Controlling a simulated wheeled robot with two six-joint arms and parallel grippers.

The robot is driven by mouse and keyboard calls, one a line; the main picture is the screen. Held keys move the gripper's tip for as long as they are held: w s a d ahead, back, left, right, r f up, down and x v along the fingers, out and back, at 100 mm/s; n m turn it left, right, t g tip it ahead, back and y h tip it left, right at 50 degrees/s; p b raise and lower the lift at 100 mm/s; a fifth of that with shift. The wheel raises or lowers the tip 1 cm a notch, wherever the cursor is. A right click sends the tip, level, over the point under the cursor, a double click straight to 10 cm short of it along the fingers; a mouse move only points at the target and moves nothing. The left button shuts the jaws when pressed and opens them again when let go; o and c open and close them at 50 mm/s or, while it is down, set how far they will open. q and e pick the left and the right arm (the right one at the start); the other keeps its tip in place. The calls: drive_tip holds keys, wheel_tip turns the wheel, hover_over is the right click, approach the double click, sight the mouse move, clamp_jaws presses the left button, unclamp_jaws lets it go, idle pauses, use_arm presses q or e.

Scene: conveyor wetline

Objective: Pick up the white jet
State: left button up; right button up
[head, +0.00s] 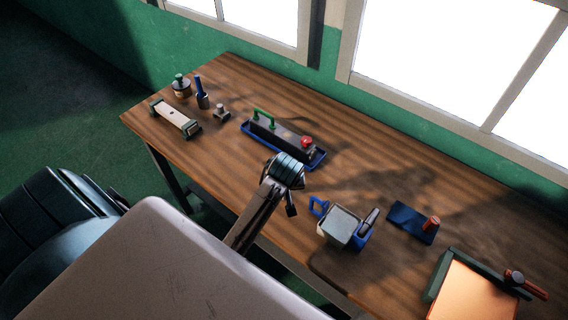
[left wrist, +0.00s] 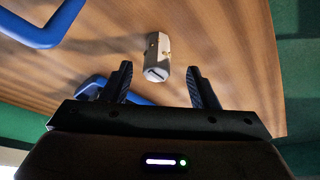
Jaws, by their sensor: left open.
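The white jet (left wrist: 157,55) shows in the left wrist view as a short, pale, faceted cylinder with small brassy spots and a dark slot in its near end. It lies on the wooden table, ahead of my left gripper (left wrist: 159,82). The two black fingers are apart with nothing between them, and the jet lines up with the gap, a little beyond the tips. In the head view my left gripper (head: 291,203) hangs over the table's near side. I cannot make out the jet there; the arm may hide it. My right gripper is not in view.
A blue tray (head: 318,163) with a dark block lies behind the gripper. A blue-handled tub (head: 339,228) stands to its right, then a dark blue pad (head: 408,222) and an orange-faced tray (head: 470,295). Several small parts sit at the far left. The table's edge is close.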

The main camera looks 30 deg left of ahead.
use_arm(q)
drive_tip(key=shift+w+a+f+p, duration=0.1)
drive_tip(key=shift+w+f+p, duration=0.1)
drive_tip(key=shift+p, duration=0.1)
drive_tip(key=p+x, duration=0.2)
drive_tip(key=x, duration=0.2)
drive_tip(key=shift+w, duration=0.15)
drive_tip(key=shift+w+f, duration=0.1)
drive_tip(key=shift+f, duration=0.2)
drive_tip(key=shift+c, duration=0.4)
drive_tip(key=c, duration=1)
